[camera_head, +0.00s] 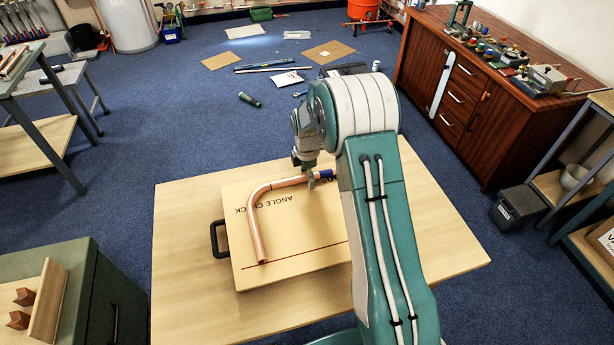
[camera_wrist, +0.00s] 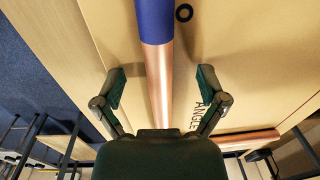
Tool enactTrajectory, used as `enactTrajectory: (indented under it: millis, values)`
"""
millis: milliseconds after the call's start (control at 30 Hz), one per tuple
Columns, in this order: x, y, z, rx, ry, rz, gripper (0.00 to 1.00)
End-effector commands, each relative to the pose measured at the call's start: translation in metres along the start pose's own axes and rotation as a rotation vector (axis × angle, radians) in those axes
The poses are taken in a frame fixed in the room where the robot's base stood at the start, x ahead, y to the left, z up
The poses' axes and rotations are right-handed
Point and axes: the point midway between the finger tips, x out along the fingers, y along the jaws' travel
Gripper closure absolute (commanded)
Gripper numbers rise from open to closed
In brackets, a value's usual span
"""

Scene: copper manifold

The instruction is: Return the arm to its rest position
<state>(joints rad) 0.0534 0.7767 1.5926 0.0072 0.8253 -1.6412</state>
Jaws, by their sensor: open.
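A bent copper pipe (camera_head: 257,222) lies on the pale angle-check board (camera_head: 300,262), on the wooden table. Its blue end (camera_head: 326,174) is at the upper right, beside my arm. My gripper (camera_head: 312,180) is low at that end of the pipe. In the wrist view my gripper (camera_wrist: 161,84) is open, with one finger on each side of the copper pipe (camera_wrist: 158,85) and visible gaps to both. The blue end (camera_wrist: 154,20) shows beyond the fingers. I cannot tell how far above the board the fingertips are. My arm hides the board's right part.
The table (camera_head: 180,290) has bare wood around the board, which has a black handle (camera_head: 217,238) at its left. A wooden cabinet (camera_head: 470,85) with tools stands at the right. A green cabinet (camera_head: 60,290) is at the lower left. Flat sheets and tools lie on the blue floor behind.

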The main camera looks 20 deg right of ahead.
Motion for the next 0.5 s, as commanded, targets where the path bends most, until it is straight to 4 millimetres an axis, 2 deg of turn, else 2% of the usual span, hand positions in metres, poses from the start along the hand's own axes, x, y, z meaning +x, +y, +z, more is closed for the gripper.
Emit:
enactTrajectory:
  millis: [267,500]
  values:
    - [-0.001,0.0,0.0,0.0,0.0,0.001,0.06]
    - [-0.014,0.0,0.0,0.0,0.0,0.003,0.06]
